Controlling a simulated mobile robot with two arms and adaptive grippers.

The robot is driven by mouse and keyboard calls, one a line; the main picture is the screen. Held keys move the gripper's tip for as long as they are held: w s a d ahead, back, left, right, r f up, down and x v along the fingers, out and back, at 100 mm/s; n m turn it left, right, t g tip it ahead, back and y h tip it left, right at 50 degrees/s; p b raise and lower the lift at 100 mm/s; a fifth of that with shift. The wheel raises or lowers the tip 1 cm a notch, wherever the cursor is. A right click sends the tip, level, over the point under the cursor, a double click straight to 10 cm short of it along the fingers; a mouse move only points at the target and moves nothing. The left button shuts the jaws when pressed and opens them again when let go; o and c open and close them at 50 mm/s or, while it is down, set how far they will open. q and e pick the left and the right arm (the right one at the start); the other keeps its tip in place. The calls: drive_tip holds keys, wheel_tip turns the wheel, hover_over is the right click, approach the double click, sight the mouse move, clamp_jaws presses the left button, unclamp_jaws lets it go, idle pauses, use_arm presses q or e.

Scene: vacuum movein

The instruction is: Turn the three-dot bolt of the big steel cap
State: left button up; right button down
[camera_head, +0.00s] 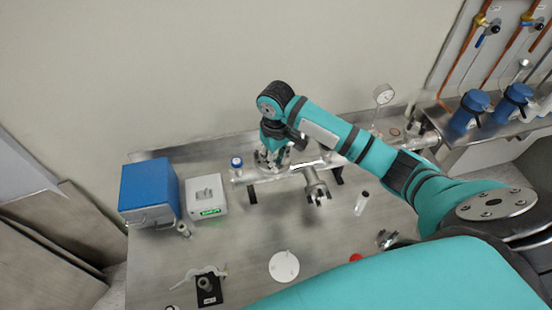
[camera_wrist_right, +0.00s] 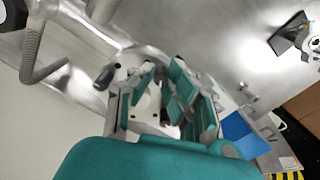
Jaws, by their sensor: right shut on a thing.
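The big steel cap (camera_wrist_right: 132,58) lies under my right gripper in the wrist view, with a dark knob-like piece at its left edge. My right gripper (camera_wrist_right: 158,98) reaches down onto the cap, its teal-padded fingers closed around a small part there. That part looks like a bolt of the cap, but the fingers hide most of it and I cannot make out any dots. In the head view my right gripper (camera_head: 270,155) is at the steel assembly (camera_head: 318,165) at the back of the table. My left gripper is not in view.
A blue box (camera_head: 148,190) and a white device with a green display (camera_head: 206,196) stand to the left. A steel flanged part (camera_head: 317,192) sticks out toward the front. A white disc (camera_head: 284,266) and a black stand (camera_head: 208,289) lie nearer. The table's middle is mostly clear.

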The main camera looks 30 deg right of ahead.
drive_tip(key=m, duration=0.6)
drive_tip(key=shift+m, duration=0.4)
idle(0.3)
drive_tip(key=c, duration=1.3)
unclamp_jaws()
wheel_tip(320, 180, up, 12)
drive_tip(key=shift+r, duration=0.1)
